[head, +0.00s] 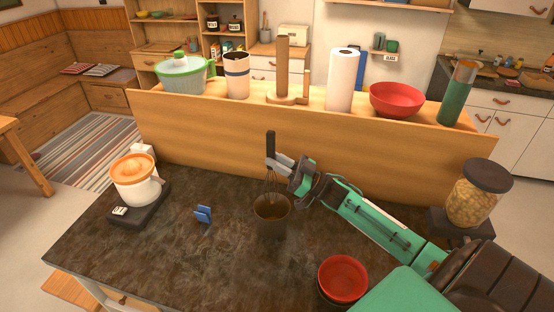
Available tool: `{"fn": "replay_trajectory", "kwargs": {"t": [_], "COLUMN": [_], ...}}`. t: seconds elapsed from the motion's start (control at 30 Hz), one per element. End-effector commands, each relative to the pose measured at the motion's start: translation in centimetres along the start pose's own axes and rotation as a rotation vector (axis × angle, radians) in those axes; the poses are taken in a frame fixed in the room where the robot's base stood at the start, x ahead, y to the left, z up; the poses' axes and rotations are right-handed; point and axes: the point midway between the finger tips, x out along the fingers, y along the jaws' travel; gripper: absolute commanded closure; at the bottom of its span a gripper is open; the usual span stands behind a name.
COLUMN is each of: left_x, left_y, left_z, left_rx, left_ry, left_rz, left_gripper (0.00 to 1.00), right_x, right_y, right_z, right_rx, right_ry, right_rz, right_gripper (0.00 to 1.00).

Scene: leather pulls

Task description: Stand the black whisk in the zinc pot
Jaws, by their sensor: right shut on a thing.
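The black whisk (270,146) is upright, handle up. Its wire end points down over the mouth of the dark brownish pot (272,216), which stands on the dark worktop. The wires overlap the pot's opening in the head view; how far they reach inside is hard to tell. My right gripper (272,162) comes in from the right and is shut on the whisk at the lower part of its handle, above the pot. My left gripper is not in view.
On the dark worktop (160,250) are a blue holder (204,214), an orange-topped juicer (136,182), red bowls (343,278) and a jar (477,194). A raised wooden ledge (220,130) behind carries a paper roll (342,80), a red bowl (397,99) and other items.

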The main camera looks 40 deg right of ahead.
Motion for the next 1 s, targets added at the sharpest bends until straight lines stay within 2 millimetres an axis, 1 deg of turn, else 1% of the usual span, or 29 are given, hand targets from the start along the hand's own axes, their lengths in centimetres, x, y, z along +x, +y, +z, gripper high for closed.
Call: {"fn": "replay_trajectory", "kwargs": {"t": [0.03, 0.7, 0.83, 1.0], "left_x": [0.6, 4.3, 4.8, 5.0], "left_y": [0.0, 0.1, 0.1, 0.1], "left_z": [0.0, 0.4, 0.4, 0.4], "left_rx": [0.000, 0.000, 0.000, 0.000], "left_ry": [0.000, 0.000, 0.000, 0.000], "left_rz": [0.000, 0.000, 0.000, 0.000], "left_gripper": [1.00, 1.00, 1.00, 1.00], "right_x": [-0.3, -2.7, -3.1, -3.3], "right_y": [0.0, 0.0, 0.0, 0.0], "right_z": [0.6, 5.4, 6.1, 6.4], "right_rx": [0.000, -0.001, -0.001, 0.000], "right_ry": [0.000, 0.000, 0.000, 0.000], "right_rz": [0.000, 0.000, 0.000, 0.000], "right_gripper": [1.00, 1.00, 1.00, 1.00]}}
